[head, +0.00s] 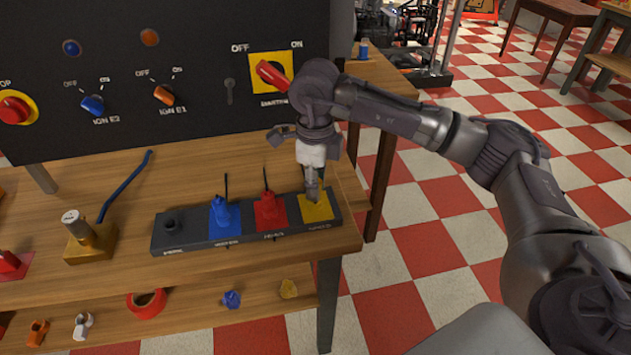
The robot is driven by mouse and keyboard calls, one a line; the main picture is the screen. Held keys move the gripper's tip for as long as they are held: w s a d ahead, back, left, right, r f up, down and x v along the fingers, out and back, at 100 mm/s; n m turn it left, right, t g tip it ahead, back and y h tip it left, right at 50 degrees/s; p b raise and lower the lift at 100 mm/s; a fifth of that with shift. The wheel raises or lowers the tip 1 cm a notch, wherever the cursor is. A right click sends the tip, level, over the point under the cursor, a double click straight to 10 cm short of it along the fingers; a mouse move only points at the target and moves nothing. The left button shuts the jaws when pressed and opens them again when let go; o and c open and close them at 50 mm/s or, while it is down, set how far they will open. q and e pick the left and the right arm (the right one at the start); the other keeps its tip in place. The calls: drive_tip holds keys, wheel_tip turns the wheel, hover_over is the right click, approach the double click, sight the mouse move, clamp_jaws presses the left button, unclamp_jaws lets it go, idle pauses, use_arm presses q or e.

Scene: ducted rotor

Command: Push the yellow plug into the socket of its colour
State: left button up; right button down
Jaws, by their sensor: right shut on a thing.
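My right gripper (312,193) points down at the right end of a dark socket strip (195,237) on the wooden bench. Its fingers are shut, low over the yellow square socket (319,211). The yellow plug is between the fingers but mostly hidden by them, so I cannot tell how deep it sits in the socket. To the left, a red plug (269,209) and a blue plug (222,215) stand upright in the strip, each with a thin cable. A black socket (172,225) is at the strip's left end. My left gripper is not in view.
A dark control panel (180,60) with knobs and a red switch handle (272,75) stands close behind the gripper.

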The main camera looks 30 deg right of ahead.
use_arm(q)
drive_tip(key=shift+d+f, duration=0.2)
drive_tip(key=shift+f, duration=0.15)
use_arm(e)
drive_tip(key=shift+f, duration=0.45)
use_arm(q)
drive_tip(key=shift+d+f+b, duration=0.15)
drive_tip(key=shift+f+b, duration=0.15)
drive_tip(key=shift+b, duration=0.25)
use_arm(e)
drive_tip(key=shift+f, duration=0.4)
drive_tip(key=c, duration=0.9)
unclamp_jaws()
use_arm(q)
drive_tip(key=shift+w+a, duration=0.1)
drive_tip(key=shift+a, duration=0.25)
use_arm(e)
drive_tip(key=shift+o, duration=0.3)
drive_tip(key=shift+r, duration=0.15)
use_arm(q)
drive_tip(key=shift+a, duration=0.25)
use_arm(e)
drive_tip(key=shift+r, duration=3.95)
